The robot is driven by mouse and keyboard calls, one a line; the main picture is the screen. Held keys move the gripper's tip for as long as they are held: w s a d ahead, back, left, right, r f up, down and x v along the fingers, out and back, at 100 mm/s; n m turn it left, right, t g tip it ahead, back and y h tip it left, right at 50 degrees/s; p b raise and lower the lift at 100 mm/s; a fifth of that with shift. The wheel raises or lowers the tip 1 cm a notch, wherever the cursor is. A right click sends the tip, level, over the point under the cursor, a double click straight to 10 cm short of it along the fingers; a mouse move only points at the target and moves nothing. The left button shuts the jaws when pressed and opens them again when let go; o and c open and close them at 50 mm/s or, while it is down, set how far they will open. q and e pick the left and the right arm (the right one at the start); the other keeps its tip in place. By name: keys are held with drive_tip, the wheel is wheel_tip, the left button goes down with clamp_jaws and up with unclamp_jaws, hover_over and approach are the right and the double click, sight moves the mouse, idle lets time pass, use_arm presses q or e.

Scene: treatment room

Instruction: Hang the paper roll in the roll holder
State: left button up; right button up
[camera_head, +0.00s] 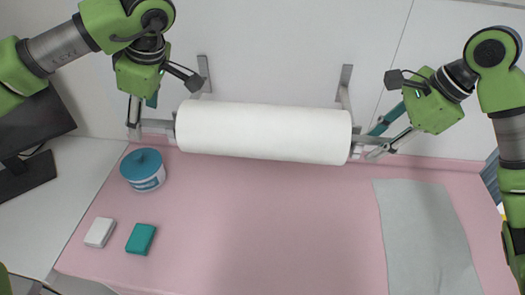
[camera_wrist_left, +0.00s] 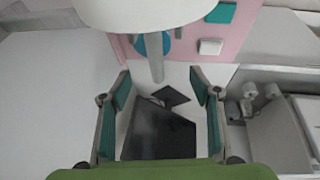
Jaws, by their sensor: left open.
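The white paper roll (camera_head: 263,132) lies lengthwise at the back edge of the pink couch, tilted slightly down to the right. The roll holder's wall bracket (camera_head: 204,74) rises behind its left part, and a second bracket (camera_head: 345,84) behind its right part. Grey metal parts show at both roll ends; I cannot tell if the roll is seated. My left gripper (camera_head: 143,112) is open beside the left end. In the left wrist view, the roll (camera_wrist_left: 140,12) is at the top, and a grey rod (camera_wrist_left: 155,62) points between the open fingers. My right gripper (camera_head: 376,143) appears open by the right end.
A teal-lidded tub (camera_head: 143,170), a white box (camera_head: 100,232) and a teal box (camera_head: 141,239) stand on the left of the pink couch (camera_head: 270,230). A grey cloth (camera_head: 428,240) lies at right. A black monitor (camera_head: 35,125) is at far left. The couch middle is clear.

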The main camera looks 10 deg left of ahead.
use_arm(q)
drive_tip(key=v, duration=0.8)
drive_tip(key=shift+d+r, duration=0.15)
drive_tip(key=shift+r, duration=0.1)
use_arm(e)
drive_tip(key=o, duration=0.8)
drive_tip(key=shift+d, duration=0.1)
drive_tip(key=v, duration=1.2)
